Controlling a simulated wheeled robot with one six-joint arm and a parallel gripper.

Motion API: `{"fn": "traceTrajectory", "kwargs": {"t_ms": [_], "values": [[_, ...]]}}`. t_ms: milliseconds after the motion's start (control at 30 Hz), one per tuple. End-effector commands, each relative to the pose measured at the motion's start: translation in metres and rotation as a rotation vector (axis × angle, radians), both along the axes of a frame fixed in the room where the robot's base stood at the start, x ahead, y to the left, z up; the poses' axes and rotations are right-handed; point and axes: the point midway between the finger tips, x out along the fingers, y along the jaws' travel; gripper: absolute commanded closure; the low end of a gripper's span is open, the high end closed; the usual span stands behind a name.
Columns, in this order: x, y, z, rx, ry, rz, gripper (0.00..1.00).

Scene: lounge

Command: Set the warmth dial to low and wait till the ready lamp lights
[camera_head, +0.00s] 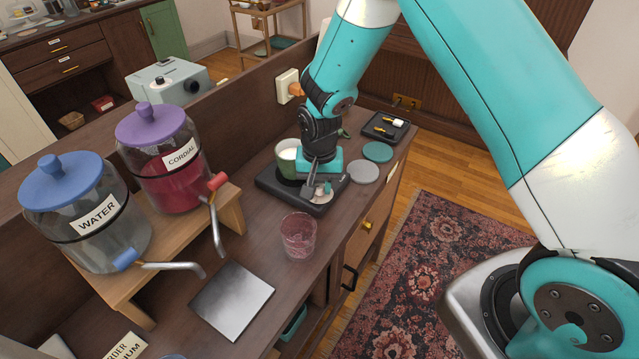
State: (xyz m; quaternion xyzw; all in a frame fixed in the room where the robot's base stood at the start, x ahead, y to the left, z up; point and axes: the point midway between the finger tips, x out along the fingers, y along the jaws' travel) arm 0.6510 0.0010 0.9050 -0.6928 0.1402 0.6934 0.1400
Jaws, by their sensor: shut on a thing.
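The cup shows a pale inside and is partly covered by my gripper. My gripper (317,189) points down at the warmer's front right part. Its jaws are shut on a small pale dial (323,193) there. The dial's marks and setting are too small to read. I cannot make out a ready lamp; it may be hidden by the gripper.
WATER (110,250) and CORDIAL (170,190) jars stand on a wooden stand at left. A grey square plate (232,300) lies in front.

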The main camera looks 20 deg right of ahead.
Motion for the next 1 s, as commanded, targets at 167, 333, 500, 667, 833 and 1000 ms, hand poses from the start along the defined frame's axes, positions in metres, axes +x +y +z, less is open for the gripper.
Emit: {"fn": "traceTrajectory", "kwargs": {"t_ms": [167, 333, 500, 667, 833, 1000], "values": [[0.001, 0.000, 0.001, -0.001, -0.002, 0.000, 0.69], [0.001, 0.000, 0.001, 0.000, -0.001, 0.001, 0.48], [0.000, 0.000, 0.000, 0.000, -0.001, 0.001, 0.48], [0.001, 0.000, 0.009, 0.001, -0.004, 0.001, 0.48], [0.002, 0.000, 0.040, 0.002, -0.008, 0.001, 0.48], [0.002, 0.000, 0.085, 0.002, -0.008, 0.001, 0.48]]}}
